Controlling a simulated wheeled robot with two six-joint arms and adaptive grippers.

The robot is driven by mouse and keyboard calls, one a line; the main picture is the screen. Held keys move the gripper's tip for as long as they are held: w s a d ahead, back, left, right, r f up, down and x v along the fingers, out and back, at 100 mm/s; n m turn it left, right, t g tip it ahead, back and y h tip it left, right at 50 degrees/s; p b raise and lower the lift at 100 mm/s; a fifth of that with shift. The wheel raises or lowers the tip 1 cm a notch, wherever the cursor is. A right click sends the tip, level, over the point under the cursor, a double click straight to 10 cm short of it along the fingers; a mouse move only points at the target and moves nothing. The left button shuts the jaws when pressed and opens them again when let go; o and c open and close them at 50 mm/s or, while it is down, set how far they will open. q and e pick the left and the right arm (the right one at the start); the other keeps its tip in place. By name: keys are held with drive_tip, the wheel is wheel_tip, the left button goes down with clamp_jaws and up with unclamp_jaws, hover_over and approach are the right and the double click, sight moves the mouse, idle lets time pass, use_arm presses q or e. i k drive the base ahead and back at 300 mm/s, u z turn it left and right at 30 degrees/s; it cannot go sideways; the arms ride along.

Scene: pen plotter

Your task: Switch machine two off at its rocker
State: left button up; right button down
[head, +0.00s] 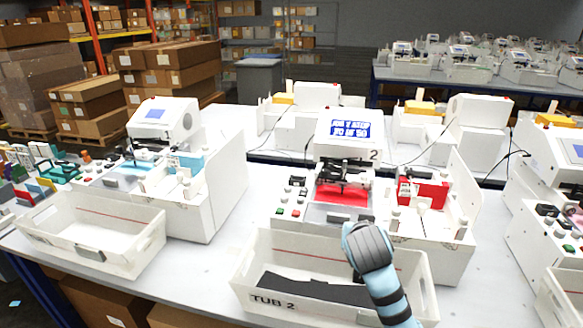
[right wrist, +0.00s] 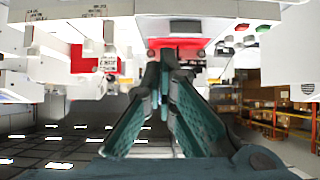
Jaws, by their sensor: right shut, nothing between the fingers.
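Machine two (head: 349,130), marked "2", stands at the middle of the table, its blue screen (head: 350,129) lit with white text. A red plate lies on its bed. Its left panel has dark switch-like blocks (head: 297,181), a green button (head: 279,211) and a red button (head: 296,213); I cannot tell which part is the rocker. My right arm reaches over the tub in front of the machine, and its wrist hides the fingers in the head view. In the right wrist view my right gripper (right wrist: 164,68) is shut and empty, pointing towards the machine. My left gripper is out of view.
The white tub (head: 249,264) labelled TUB 2 stands in front of machine two, holding dark material. Another machine (head: 163,122) and an empty-looking tub (head: 50,228) are at the left. More machines stand right and behind. Bare tabletop (head: 232,225) lies left of machine two.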

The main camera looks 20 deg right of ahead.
sight(304, 191)
drive_tip(key=i, duration=1)
